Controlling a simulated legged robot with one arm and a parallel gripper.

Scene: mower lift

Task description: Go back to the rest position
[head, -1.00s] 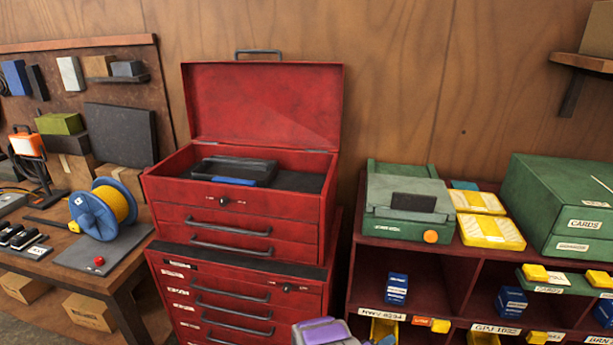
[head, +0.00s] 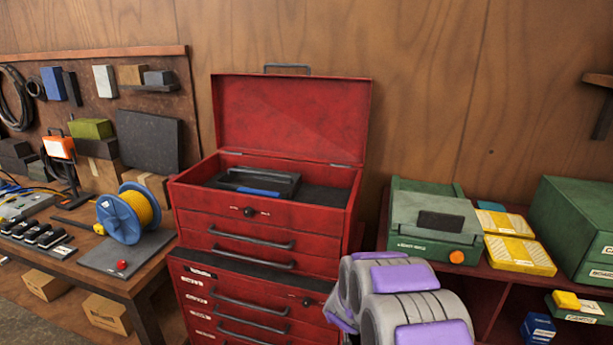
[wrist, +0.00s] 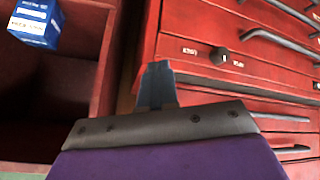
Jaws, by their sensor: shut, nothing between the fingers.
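My arm, grey with purple pads, rises at the lower right of the head view, in front of the shelf. My gripper (wrist: 156,84) shows in the wrist view, its dark fingers together and empty. It is close in front of the red tool chest (wrist: 220,62), over the gap between the chest and the shelf. My fingertips are not visible in the head view. The red tool chest (head: 262,222) stands in the middle of the head view with its lid (head: 291,118) open. A black case (head: 254,182) with a blue edge lies in its top tray.
A workbench (head: 150,281) with a blue and yellow cable reel (head: 129,212) is at left. A red shelf at right carries a green machine (head: 436,222), yellow boxes (head: 519,254) and a green cabinet (head: 572,222). A blue box (wrist: 36,22) sits in the shelf.

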